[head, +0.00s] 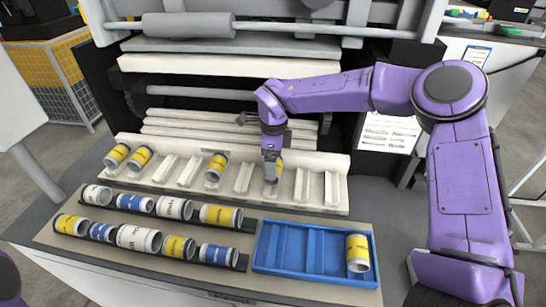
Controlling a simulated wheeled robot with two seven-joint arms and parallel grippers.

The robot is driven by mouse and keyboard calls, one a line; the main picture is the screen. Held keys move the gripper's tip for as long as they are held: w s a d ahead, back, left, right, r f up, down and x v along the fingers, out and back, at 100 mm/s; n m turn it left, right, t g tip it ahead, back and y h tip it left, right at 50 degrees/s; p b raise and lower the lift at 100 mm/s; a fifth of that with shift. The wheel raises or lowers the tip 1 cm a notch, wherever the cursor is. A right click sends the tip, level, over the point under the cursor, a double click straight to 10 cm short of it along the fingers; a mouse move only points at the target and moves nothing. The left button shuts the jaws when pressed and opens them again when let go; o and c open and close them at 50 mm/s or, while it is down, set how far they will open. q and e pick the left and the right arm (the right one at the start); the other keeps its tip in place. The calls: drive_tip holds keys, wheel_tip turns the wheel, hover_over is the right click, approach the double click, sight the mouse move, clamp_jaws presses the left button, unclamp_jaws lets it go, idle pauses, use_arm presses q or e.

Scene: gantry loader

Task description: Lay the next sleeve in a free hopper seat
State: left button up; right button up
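The pale hopper (318,163) has a row of sloped seats. Yellow-banded sleeves lie at its left end (116,157), beside that one (139,158), and further right (216,167). My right gripper (271,173) points down into a seat right of the hopper's middle. It looks shut on a yellow-banded sleeve (279,168), which is in or just above that seat and partly hidden by the fingers. Seats on both sides of the gripper are empty. My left gripper is out of view.
A blue tray (262,247) at the front right holds one yellow sleeve (358,252) in its right end; its other compartments are empty. Two dark racks at the front left (240,262) hold white, blue and yellow sleeves. A roller and bars stand behind the hopper.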

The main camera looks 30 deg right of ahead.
drive_tip(key=shift+f, duration=0.55)
drive_tip(key=shift+w+f, duration=0.15)
drive_tip(key=shift+f, duration=0.2)
drive_tip(key=shift+r, duration=0.1)
drive_tip(key=o, duration=1.2)
drive_tip(key=shift+o, duration=0.2)
wheel_tip(320, 180, up, 10)
drive_tip(key=shift+r+b, duration=0.1)
drive_tip(key=shift+b, duration=0.65)
wheel_tip(320, 180, up, 6)
drive_tip(key=p, duration=0.6)
drive_tip(key=shift+r+p, duration=0.2)
drive_tip(key=shift+p, duration=0.2)
